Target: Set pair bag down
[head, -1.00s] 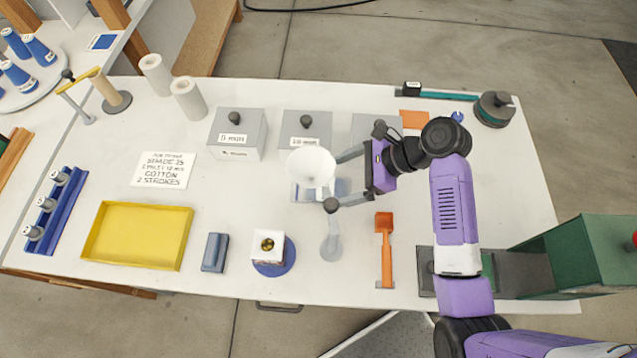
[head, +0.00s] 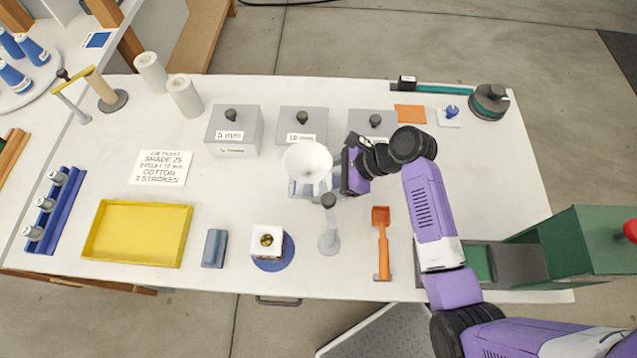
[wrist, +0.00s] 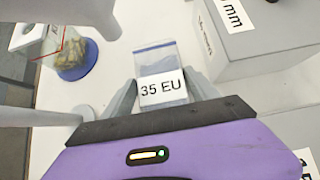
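The pair bag, a small clear bag with a blue top strip and a "35 EU" label, shows in the wrist view (wrist: 158,68). My gripper's (wrist: 163,82) two grey fingers lie close against its left and right edges, and it appears shut on the bag. In the head view my gripper (head: 332,182) is just right of the white funnel (head: 308,162). The funnel and its stand (head: 329,235) hide part of the fingers and bag there. I cannot tell whether the bag touches the table.
Grey lidded boxes (head: 303,125) stand behind the gripper. A green press (head: 575,250) stands right.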

